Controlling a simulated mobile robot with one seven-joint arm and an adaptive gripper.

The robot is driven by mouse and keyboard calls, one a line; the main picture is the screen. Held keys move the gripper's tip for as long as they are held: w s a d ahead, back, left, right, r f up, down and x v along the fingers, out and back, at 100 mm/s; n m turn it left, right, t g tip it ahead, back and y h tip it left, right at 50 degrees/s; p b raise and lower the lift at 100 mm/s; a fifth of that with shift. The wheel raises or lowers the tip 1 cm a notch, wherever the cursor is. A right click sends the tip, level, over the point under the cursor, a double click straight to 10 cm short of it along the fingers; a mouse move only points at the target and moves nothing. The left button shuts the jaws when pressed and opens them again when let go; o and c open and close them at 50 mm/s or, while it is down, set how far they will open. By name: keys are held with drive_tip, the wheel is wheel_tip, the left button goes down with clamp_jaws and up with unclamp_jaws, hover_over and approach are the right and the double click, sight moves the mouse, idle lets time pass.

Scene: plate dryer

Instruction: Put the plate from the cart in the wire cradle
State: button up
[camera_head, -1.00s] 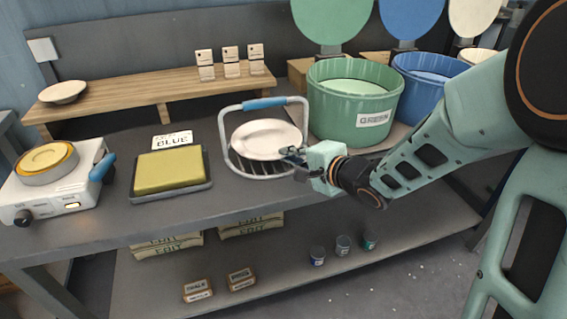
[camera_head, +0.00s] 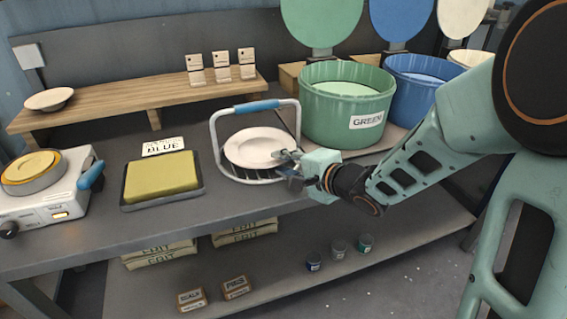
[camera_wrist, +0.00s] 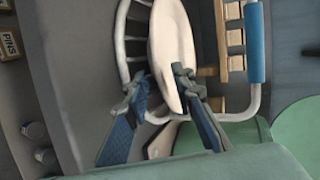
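The white plate (camera_head: 254,147) lies in the wire cradle (camera_head: 216,150), over its bars, beneath the blue-gripped handle (camera_head: 257,106). Its wires and the plate (camera_wrist: 172,45) also show in the wrist view. My gripper (camera_head: 287,163) is at the plate's right edge. In the wrist view my gripper (camera_wrist: 158,82) has its two fingers apart, with the near edge of the plate between them, close to the right finger. A gap shows beside the left finger. Whether the right finger touches the plate I cannot tell.
A green tub (camera_head: 346,112) and a blue tub (camera_head: 425,85) stand right of the cradle. A yellow block in a tray (camera_head: 162,177) and a hot plate (camera_head: 45,190) are to the left. A small white dish (camera_head: 49,99) sits on the wooden shelf (camera_head: 130,100) behind.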

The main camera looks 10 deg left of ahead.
drive_tip(key=shift+r, duration=0.15)
drive_tip(key=p+v, duration=0.3)
drive_tip(key=v, duration=0.9)
